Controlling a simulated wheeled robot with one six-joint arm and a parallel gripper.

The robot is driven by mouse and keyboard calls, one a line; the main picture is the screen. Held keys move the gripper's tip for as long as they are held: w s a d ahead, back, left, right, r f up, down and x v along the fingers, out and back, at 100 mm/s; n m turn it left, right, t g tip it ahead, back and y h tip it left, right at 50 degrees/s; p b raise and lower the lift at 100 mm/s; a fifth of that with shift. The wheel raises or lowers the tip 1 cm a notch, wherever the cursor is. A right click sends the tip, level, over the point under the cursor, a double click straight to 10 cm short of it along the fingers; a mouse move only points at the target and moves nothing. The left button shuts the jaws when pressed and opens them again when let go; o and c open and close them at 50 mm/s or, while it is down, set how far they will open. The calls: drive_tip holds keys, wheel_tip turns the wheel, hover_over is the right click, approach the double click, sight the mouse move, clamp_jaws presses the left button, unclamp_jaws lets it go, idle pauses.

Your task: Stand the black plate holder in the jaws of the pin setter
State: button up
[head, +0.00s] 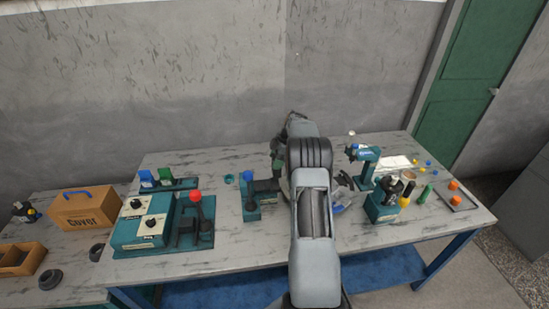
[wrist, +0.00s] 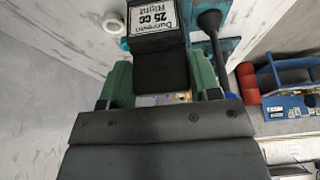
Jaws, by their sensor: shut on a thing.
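The black plate holder (wrist: 160,70) is between the green fingers of my gripper (wrist: 160,88) in the wrist view. It carries a white label reading "25 CC Right" (wrist: 156,24). My gripper is shut on it. In the head view, my gripper (head: 278,158) is partly hidden by my arm, above the middle of the table. A teal bench device with a blue knob and dark parts (head: 251,199), perhaps the pin setter, stands just left of my arm. In the wrist view, teal metal (wrist: 230,47) and a black-knobbed lever (wrist: 211,24) show beyond the holder. I cannot tell whether they touch.
A teal control box (head: 144,228) and a red-knobbed lever press (head: 197,215) stand left on the table (head: 215,265). Another teal device (head: 368,165), bottles and small coloured parts stand right of my arm. A wooden box (head: 86,210) sits on the left table.

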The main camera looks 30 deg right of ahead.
sight(276, 171)
drive_tip(key=shift+a+f+b, duration=0.1)
drive_tip(key=shift+f+b, duration=0.55)
drive_tip(key=shift+f, duration=1.45)
drive_tip(key=shift+f+b, duration=1.05)
drive_tip(key=shift+f, duration=0.1)
drive_tip(key=o, duration=1.1)
drive_tip(key=shift+r, duration=0.15)
drive_tip(key=shift+r+p, duration=1.25)
drive_tip(key=shift+r, duration=2.15)
